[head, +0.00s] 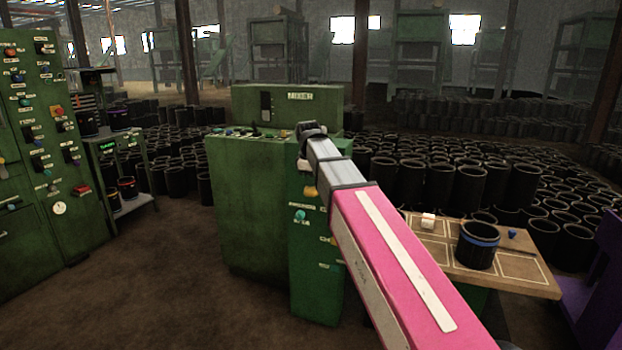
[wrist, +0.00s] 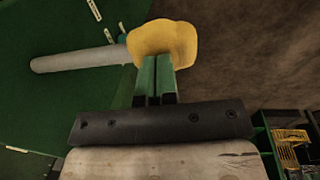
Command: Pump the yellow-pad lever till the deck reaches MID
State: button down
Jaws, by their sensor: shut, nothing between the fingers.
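In the wrist view a rounded yellow pad (wrist: 162,40) sits at the end of a pale grey lever bar (wrist: 75,60), which comes from a green panel on the left. My gripper (wrist: 155,62) is shut and empty. Its green fingertips are right at the pad's near edge and overlap it in the picture; I cannot tell whether they touch. In the head view a small yellow piece (head: 310,192) shows on the green machine (head: 250,210), beside my arm; I cannot tell if it is the same pad. I cannot make out the deck or a MID mark.
A control cabinet (head: 40,150) stands at the left, beside a small shelf cart (head: 122,165). A wooden table (head: 520,280) at the right holds a black sleeve with a blue band (head: 478,250). Many black sleeves fill the floor behind. The brown floor at front left is clear.

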jog(key=shift+s+f+t, duration=0.3)
jog(key=shift+f, duration=0.2)
jog(key=shift+w+f, duration=0.15)
jog(key=shift+f, duration=0.15)
notch_tip(320, 180, down, 8)
jog(key=w+t+h, duration=0.1)
jog(key=t, duration=0.1)
jog(key=shift+d+t, duration=0.15)
jog(key=shift+t, duration=0.15)
jog(key=s+v, duration=0.1)
jog(key=v, duration=1.3)
jog(key=shift+a, duration=0.3)
dwell(0.5)
